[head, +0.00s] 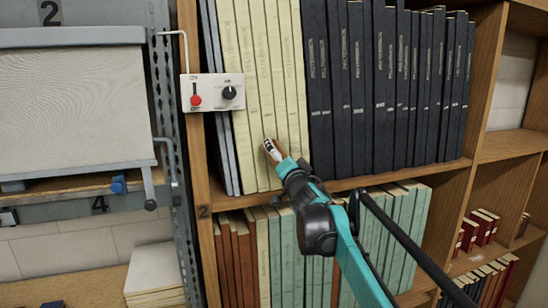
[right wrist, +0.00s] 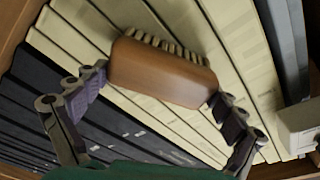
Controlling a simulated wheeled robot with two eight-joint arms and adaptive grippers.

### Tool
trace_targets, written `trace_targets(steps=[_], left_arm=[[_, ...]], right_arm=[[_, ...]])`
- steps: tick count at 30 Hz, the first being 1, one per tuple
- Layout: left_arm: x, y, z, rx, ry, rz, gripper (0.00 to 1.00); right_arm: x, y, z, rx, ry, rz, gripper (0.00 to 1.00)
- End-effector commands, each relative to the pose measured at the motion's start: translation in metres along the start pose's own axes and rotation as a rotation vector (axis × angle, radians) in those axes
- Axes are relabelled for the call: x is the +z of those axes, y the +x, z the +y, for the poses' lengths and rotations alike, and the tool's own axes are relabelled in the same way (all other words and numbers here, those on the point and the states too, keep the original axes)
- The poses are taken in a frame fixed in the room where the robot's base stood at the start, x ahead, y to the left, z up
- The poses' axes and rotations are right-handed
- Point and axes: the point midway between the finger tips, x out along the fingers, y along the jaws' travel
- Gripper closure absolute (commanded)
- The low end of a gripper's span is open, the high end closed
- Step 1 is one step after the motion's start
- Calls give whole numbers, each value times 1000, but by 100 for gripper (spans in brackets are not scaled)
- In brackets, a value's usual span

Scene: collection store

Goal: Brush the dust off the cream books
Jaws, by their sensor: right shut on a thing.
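The cream books (head: 258,75) stand upright in a row on the upper shelf, between thin grey-blue volumes and dark navy books. They fill much of the right wrist view (right wrist: 226,40). My right gripper (head: 277,152) is at the lower part of their spines. In the right wrist view, it is shut on a wooden brush (right wrist: 160,75), one finger at each end. The pale bristles face the cream spines; I cannot tell whether they touch. The brush is mostly hidden by the gripper in the head view. I cannot make out dust clearly. My left gripper is not in view.
A white control box (head: 213,92) with a red button and black knob is fixed to the shelf upright, left of the cream books. Navy books (head: 385,85) stand to the right.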

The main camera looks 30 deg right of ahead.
Motion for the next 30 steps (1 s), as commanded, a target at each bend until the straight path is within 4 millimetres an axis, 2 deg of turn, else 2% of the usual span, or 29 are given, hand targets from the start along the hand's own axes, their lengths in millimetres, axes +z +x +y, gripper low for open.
trace_targets(steps=[7, 15, 23, 30], left_arm=[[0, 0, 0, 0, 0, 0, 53], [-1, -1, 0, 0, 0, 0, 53], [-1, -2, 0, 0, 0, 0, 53], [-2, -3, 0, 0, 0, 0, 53]], right_arm=[[-7, 1, 7, 1, 1, 0, 51], [-24, 3, 23, 1, 1, 1, 51], [-31, 3, 30, 2, 0, 0, 51], [-46, 7, 44, 2, -1, 1, 51]])
